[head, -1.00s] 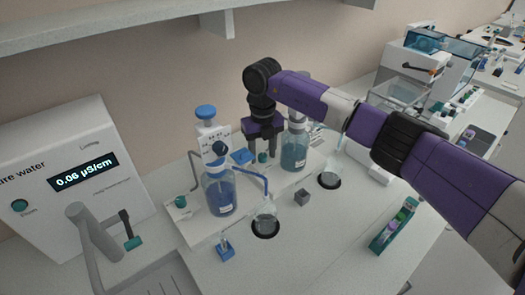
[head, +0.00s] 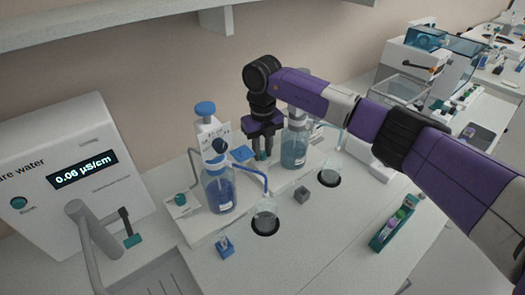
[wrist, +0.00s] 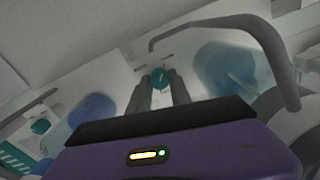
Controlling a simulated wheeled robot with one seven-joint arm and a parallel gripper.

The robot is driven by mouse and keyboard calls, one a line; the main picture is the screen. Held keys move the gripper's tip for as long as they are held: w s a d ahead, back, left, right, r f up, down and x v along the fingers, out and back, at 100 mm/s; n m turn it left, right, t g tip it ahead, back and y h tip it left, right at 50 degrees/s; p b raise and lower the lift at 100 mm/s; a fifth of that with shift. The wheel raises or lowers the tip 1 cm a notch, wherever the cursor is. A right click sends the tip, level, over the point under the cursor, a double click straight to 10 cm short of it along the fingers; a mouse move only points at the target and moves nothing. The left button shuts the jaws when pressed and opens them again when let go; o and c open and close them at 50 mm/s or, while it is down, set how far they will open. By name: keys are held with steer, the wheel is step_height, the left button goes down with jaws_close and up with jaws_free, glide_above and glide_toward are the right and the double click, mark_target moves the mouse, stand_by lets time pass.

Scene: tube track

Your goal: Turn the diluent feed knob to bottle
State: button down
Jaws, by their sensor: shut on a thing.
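My gripper (head: 262,156) points down between the two dispenser bottles and is shut on a small round teal knob (wrist: 160,78). In the wrist view the knob sits between the two fingertips, with a pale mark on its top; the fingers mostly hide it in the head view. A second teal knob (head: 180,199) stands free, left of the blue bottle (head: 219,190), and also shows in the wrist view (wrist: 40,126). The paler bottle (head: 294,150) stands just right of my gripper. The knob labels are too small to read.
A grey bent tube (wrist: 230,20) arches close beyond the fingers. A green rack (head: 395,228) lies at right. The front bench is mostly clear.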

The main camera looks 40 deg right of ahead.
steer(key=n+b, duration=0.1)
steer(key=n, duration=0.3)
steer(key=shift+d, duration=0.1)
steer(key=n+b, duration=0.2)
steer(key=n, duration=0.2)
steer(key=shift+w+n, duration=0.1)
steer(key=shift+n, duration=0.2)
steer(key=n+b, duration=0.2)
steer(key=n, duration=0.1)
steer(key=shift+n, duration=0.3)
steer(key=n+b, duration=0.1)
steer(key=n, duration=0.3)
steer(key=shift+r+n, duration=0.1)
steer(key=shift+n, duration=0.2)
steer(key=c, duration=1.2)
jaws_free()
